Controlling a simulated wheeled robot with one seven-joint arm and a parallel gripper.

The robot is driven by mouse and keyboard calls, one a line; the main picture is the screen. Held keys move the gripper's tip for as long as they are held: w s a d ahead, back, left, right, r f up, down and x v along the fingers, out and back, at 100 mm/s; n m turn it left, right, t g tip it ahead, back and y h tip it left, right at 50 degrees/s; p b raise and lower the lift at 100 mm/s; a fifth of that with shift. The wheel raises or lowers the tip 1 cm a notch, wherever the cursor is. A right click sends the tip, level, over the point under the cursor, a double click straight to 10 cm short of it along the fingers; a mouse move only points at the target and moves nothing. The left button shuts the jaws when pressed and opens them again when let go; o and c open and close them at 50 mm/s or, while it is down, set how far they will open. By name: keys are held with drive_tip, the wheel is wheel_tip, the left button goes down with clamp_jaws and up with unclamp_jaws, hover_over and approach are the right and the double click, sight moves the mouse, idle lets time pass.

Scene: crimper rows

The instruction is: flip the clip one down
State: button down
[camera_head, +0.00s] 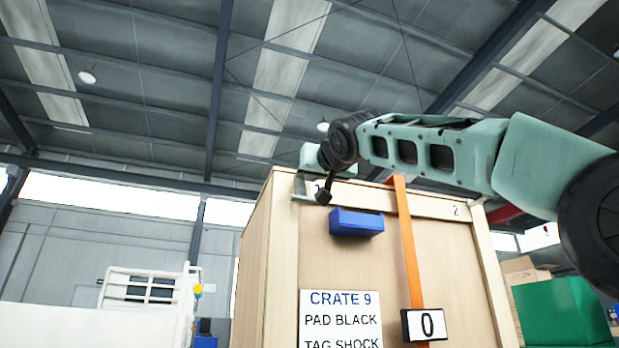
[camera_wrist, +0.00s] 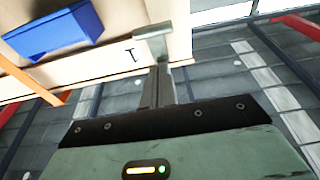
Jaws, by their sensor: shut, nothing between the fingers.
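The clip one (camera_head: 301,188) is a small pale grey metal piece at the top left corner of the wooden crate's front. It also shows in the wrist view (camera_wrist: 152,38), beside a printed 1 on the wood. I cannot tell whether it stands up or down. My gripper (camera_head: 323,196) is shut and empty, just right of the clip, its dark tip pointing down in front of the crate's top board. In the wrist view the shut fingers (camera_wrist: 160,88) reach toward the clip and overlap it; I cannot tell whether they touch.
The wooden crate (camera_head: 280,260) bears a blue box (camera_head: 356,222), an orange strap (camera_head: 406,250) with a 0 tag (camera_head: 425,325), and a label (camera_head: 341,318) reading CRATE 9. A 2 marks another clip (camera_head: 478,206) at its top right. A green box (camera_head: 555,310) stands right.

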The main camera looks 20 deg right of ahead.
drive_tip(key=s+f+b, duration=0.2)
drive_tip(key=s+b, duration=0.1)
drive_tip(key=s, duration=0.5)
drive_tip(key=shift+d+f, duration=0.15)
drive_tip(key=shift+f, duration=0.15)
